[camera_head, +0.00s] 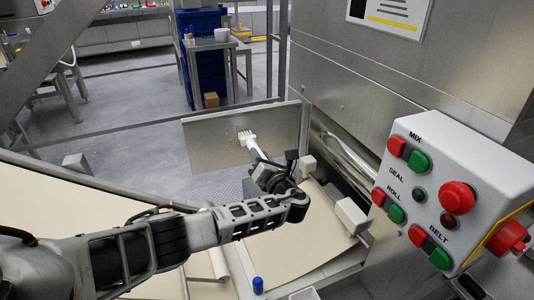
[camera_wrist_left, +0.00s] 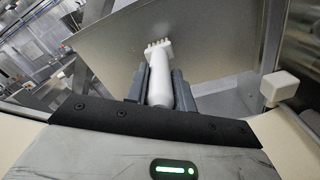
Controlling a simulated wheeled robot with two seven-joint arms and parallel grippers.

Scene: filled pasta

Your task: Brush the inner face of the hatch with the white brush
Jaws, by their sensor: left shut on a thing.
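The white brush (camera_head: 249,142) is held in my left gripper (camera_head: 272,172), its bristle end pointing away from me. In the left wrist view the brush (camera_wrist_left: 160,80) lies between the two fingers of the gripper (camera_wrist_left: 158,88), which are shut on its handle. The hatch (camera_head: 215,140) is a flat metal panel standing open beside the machine. Its face also fills the back of the left wrist view (camera_wrist_left: 215,45). The bristles are in front of the panel; I cannot tell whether they touch it. My right gripper is not in view.
A control box (camera_head: 450,180) with red and green buttons stands at the right. A pale belt (camera_head: 315,235) runs beneath my left arm, with a blue-capped item (camera_head: 258,285) at the front. The machine opening (camera_head: 345,160) lies right of the hatch.

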